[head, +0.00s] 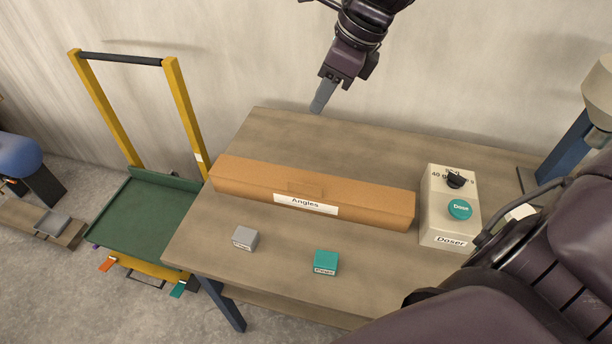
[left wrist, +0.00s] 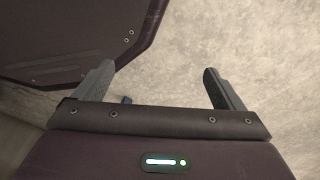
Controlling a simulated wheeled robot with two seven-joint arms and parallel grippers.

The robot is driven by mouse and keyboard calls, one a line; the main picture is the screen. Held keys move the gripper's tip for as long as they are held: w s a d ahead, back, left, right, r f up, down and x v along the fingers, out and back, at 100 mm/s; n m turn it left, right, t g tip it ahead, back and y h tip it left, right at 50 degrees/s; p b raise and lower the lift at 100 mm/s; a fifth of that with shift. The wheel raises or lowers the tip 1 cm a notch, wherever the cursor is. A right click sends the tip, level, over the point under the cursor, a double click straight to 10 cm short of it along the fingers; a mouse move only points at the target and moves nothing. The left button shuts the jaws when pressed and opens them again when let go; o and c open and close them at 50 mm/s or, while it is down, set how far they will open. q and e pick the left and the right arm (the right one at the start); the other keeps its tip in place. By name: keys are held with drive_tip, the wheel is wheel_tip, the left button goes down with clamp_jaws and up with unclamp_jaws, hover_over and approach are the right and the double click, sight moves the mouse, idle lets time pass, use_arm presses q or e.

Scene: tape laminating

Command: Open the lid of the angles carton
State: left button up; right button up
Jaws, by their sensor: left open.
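The long brown angles carton (head: 365,204) lies on the wooden table (head: 400,143) in the head view, with a white "Angles" label on its front. Its lid looks shut, with a small flap (head: 305,188) at the middle near the label. My right gripper (head: 320,100) hangs above the table's back edge, behind the carton and apart from it. Its fingers overlap from this side, so I cannot tell whether they are open. My left gripper (left wrist: 158,67) shows in the left wrist view, its two fingers wide apart with nothing between them, over bare floor.
A doser box (head: 436,205) with a teal button stands right of the carton. A grey block (head: 245,237) and a teal block (head: 326,262) sit in front of it. A green cart (head: 150,218) with a yellow frame stands left. A wall runs behind the table.

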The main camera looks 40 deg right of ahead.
wheel_tip(320, 180, down, 5)
drive_tip(key=b, duration=0.4)
use_arm(q)
drive_tip(key=w+d+r+b, duration=0.4)
drive_tip(key=w+b, duration=0.2)
drive_tip(key=w, duration=0.4)
use_arm(e)
drive_tip(key=b, duration=0.4)
approach(306, 185)
drive_tip(key=b+x, duration=0.2)
drive_tip(key=b, duration=0.1)
drive_tip(key=shift+w+d+f, duration=0.1)
drive_tip(key=shift+f, duration=0.45)
drive_tip(key=b+x, duration=0.1)
drive_tip(key=x, duration=0.6)
drive_tip(key=shift+w, duration=0.1)
use_arm(q)
drive_tip(key=w+d+r+m+t+h, duration=0.1)
drive_tip(key=w+d+r, duration=0.2)
drive_tip(key=r, duration=0.8)
